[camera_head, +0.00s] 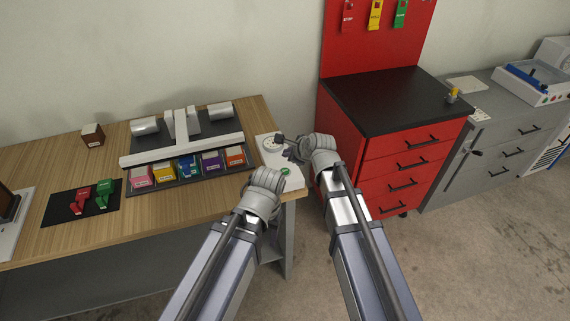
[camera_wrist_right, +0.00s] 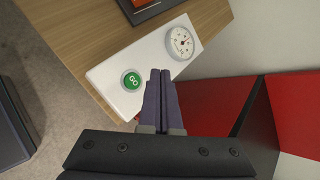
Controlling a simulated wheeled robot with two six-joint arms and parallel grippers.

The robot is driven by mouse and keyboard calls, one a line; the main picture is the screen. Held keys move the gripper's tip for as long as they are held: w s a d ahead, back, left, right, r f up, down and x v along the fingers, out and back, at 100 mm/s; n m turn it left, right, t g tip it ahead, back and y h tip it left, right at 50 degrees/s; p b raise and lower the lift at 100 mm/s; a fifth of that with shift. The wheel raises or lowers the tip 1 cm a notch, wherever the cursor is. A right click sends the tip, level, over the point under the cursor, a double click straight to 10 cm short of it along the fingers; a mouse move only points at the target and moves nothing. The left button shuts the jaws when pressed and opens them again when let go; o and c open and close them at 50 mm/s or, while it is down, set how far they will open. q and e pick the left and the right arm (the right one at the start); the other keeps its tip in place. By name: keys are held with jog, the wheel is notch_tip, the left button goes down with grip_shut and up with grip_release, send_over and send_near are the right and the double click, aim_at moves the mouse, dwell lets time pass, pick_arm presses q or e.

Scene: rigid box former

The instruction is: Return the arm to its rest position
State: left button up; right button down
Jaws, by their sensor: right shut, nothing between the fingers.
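My right arm reaches in over the table's right end in the head view. Its dark gripper (camera_head: 290,151) is above the white panel (camera_head: 266,153). In the right wrist view the two fingers (camera_wrist_right: 160,76) are pressed together with nothing between them. They point across the panel (camera_wrist_right: 125,60), between the green GO button (camera_wrist_right: 132,79) and the round dial (camera_wrist_right: 181,43). Whether they touch the panel I cannot tell. My left arm's grey wrist (camera_head: 264,190) is at the table's front right corner. The left gripper itself is hidden.
The wooden table (camera_head: 190,207) holds a box former (camera_head: 190,152) with several coloured blocks. A black mat (camera_head: 61,209) carries red and green clips. A red cabinet (camera_head: 345,135) stands close right of my right arm. Open floor (camera_head: 480,260) lies in front of it.

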jog(key=s+d+f+n+g+h, duration=0.2)
jog(key=s+d+f+n+g, duration=0.15)
jog(key=s+d+n, duration=0.6)
jog(key=s+d+f+n+g+h, duration=0.35)
jog(key=s+d+n, duration=0.35)
jog(key=s+n, duration=0.45)
jog(key=s+a+n+g, duration=0.1)
jog(key=s+a+n, duration=0.2)
jog(key=a, duration=0.8)
jog(key=shift+s+a+r+n, duration=0.2)
jog(key=shift+s+n, duration=0.2)
jog(key=shift+s, duration=0.55)
